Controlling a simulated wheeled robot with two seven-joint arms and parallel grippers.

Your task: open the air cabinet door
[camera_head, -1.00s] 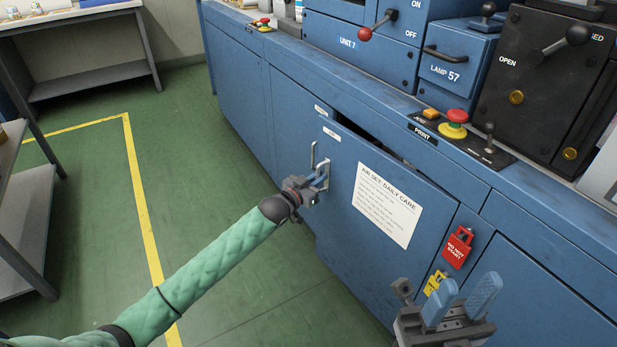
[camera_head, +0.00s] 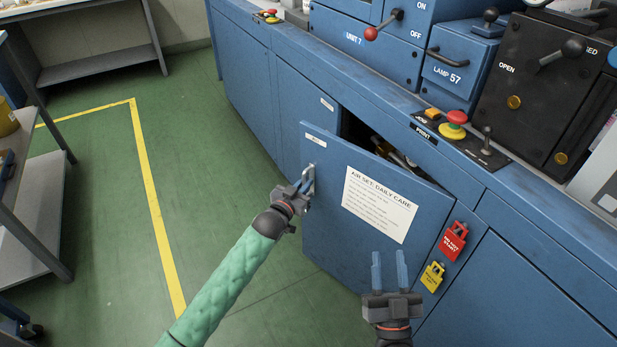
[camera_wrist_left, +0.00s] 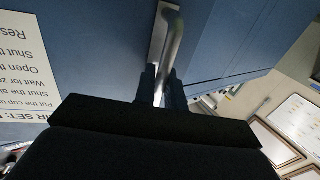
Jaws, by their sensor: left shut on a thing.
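The air cabinet door (camera_head: 335,235) is a blue panel with a white "AIR SET: DAILY CARE" sheet (camera_head: 379,203). It stands partly open, its left edge swung out from the blue cabinet, with a dark gap above and behind it. My left gripper (camera_head: 303,187) is shut on the metal door handle (camera_head: 312,174) near the door's left edge. In the left wrist view the handle (camera_wrist_left: 173,45) runs between the fingers. My right gripper (camera_head: 389,270) is open and empty, in front of the door's lower right part.
A red padlock tag (camera_head: 453,241) and a yellow one (camera_head: 432,276) hang right of the door. Some items (camera_head: 395,155) show inside the gap. A grey shelf unit (camera_head: 40,200) stands at left. Green floor left of the door is clear.

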